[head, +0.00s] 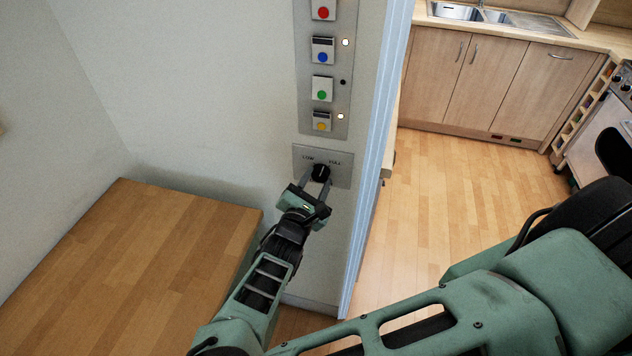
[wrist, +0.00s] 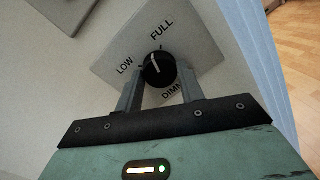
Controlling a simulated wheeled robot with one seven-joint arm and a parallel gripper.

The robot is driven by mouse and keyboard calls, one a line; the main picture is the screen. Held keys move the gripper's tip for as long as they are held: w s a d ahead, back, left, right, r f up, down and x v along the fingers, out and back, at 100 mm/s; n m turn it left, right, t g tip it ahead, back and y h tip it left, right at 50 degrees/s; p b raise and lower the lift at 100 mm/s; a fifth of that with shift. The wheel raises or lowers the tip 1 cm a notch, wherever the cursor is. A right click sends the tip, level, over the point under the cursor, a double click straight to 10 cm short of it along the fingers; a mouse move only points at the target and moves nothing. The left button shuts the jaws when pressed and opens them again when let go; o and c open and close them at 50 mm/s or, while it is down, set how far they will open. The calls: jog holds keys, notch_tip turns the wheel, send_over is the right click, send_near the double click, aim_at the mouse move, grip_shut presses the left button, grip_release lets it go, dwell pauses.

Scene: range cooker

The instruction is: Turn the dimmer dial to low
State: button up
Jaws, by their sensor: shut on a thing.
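The dimmer dial (head: 321,172) is a round black knob on a small grey plate (head: 343,176) marked LOW and FULL, low on the wall. In the wrist view the dial (wrist: 158,71) shows a white pointer line. The line points between LOW and FULL, seemingly nearer FULL. My gripper (head: 316,184) reaches up to the plate from below. In the wrist view its two fingers (wrist: 160,88) stand on either side of the dial, shut on it. The fingers hide part of the DIMMER lettering and the plate's lower edge.
Above the dial, a panel (head: 337,62) carries red, blue, green and yellow buttons; small lamps beside blue and yellow are lit. A wooden surface (head: 130,260) lies at left. A pale blue edge (head: 372,150) bounds the wall. Kitchen cabinets (head: 485,85) and open floor lie beyond.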

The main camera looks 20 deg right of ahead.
jog(key=n, duration=0.6)
jog(key=shift+n+t, duration=0.4)
jog(key=n, duration=0.3)
jog(key=n+y, duration=0.1)
jog(key=n, duration=0.2)
jog(key=shift+s+f+n+t+p, duration=0.1)
jog(key=shift+n+t+p, duration=0.3)
jog(key=o, duration=1)
jog(key=b+v, duration=0.6)
jog(key=v, duration=1.1)
jog(key=shift+s, duration=0.2)
